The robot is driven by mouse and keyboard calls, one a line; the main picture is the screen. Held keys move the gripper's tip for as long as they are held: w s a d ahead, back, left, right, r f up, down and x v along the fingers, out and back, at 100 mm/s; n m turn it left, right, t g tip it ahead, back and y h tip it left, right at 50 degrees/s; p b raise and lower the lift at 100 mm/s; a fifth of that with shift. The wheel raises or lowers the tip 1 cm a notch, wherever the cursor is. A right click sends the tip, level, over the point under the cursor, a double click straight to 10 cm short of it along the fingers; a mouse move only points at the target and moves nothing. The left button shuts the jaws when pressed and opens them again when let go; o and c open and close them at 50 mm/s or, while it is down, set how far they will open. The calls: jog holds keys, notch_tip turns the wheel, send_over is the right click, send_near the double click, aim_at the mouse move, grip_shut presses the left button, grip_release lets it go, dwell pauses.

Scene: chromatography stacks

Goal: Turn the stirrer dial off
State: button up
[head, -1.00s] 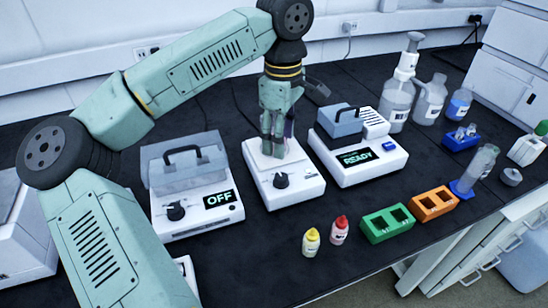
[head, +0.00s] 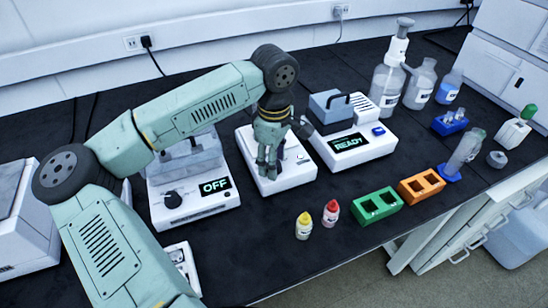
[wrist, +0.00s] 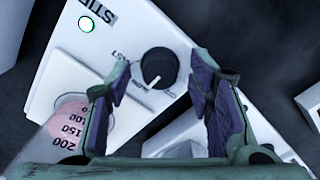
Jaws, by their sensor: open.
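The stirrer (head: 298,172) is a white box in the middle of the bench. The wrist view shows its black round dial (wrist: 159,67) with a white pointer line, "FAST" and "SLOW" lettering, and a green-ringed light (wrist: 87,24). My gripper (head: 267,172) points down over the stirrer's front and hides the dial in the head view. In the wrist view its open fingers (wrist: 160,80) lie on either side of the dial; I cannot tell whether they touch it. A graduated beaker (wrist: 68,122) with pinkish contents shows beside the left finger.
A device reading "OFF" (head: 214,186) stands left of the stirrer, and one reading "READY" (head: 348,144) stands right. Yellow-capped (head: 304,226) and red-capped (head: 331,213) bottles, a green rack (head: 378,207) and an orange rack (head: 421,185) stand in front. Bare bench lies before the stirrer.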

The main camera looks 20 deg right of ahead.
jog(key=shift+c, duration=0.4)
grip_shut()
jog(key=shift+f+n+b, duration=0.1)
jog(key=shift+n+b, duration=0.2)
jog(key=shift+b, duration=0.15)
jog(key=shift+f+n+b, duration=0.15)
jog(key=shift+n+b, duration=0.65)
jog(key=shift+b, duration=0.4)
jog(key=n+b, duration=0.2)
jog(key=shift+n+b, duration=0.3)
jog(key=shift+b, duration=0.05)
jog(key=n+b, duration=0.2)
jog(key=n, duration=0.1)
jog(key=shift+n+b, duration=0.3)
jog(key=shift+b, duration=0.05)
jog(key=shift+r+n+b, duration=0.2)
jog(key=shift+n+b, duration=0.7)
jog(key=shift+n, duration=0.8)
